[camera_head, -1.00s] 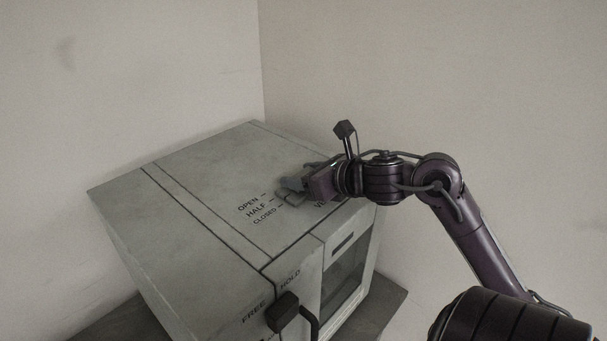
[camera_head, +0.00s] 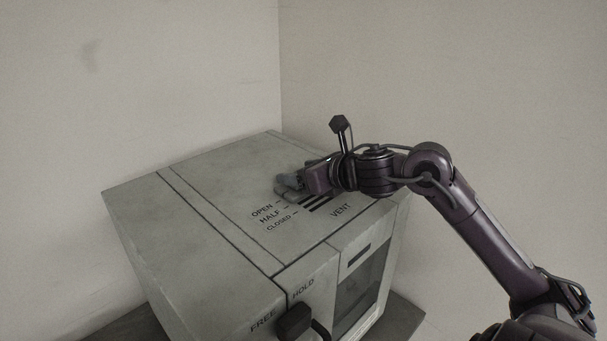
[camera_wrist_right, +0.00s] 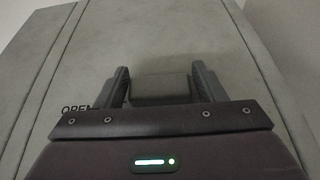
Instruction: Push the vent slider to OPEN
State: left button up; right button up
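The vent slider, a grey block, shows between my right gripper's fingers in the right wrist view (camera_wrist_right: 160,88). Dark vent slots (camera_head: 318,203) show beside the marks, near the word VENT. My left gripper is not in view.
The slider is on top of a grey cabinet (camera_head: 215,220). A black-knobbed lever (camera_head: 293,321) stands at its front by the words FREE and HOLD. A windowed door (camera_head: 360,285) is on the front right. Bare walls stand behind the cabinet.

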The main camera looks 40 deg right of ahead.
aim_at(326, 202)
jog(key=shift+o, duration=1.1)
jog(key=shift+w+f, duration=0.1)
jog(key=shift+w, duration=0.05)
jog(key=shift+s, duration=0.5)
jog(key=b+v, duration=0.2)
jog(key=v, duration=0.3)
jog(key=shift+s+r+b, duration=0.3)
jog(key=shift+b, duration=0.05)
jog(key=shift+s+r, duration=0.25)
jog(key=shift+s, duration=0.25)
jog(key=shift+d, duration=0.1)
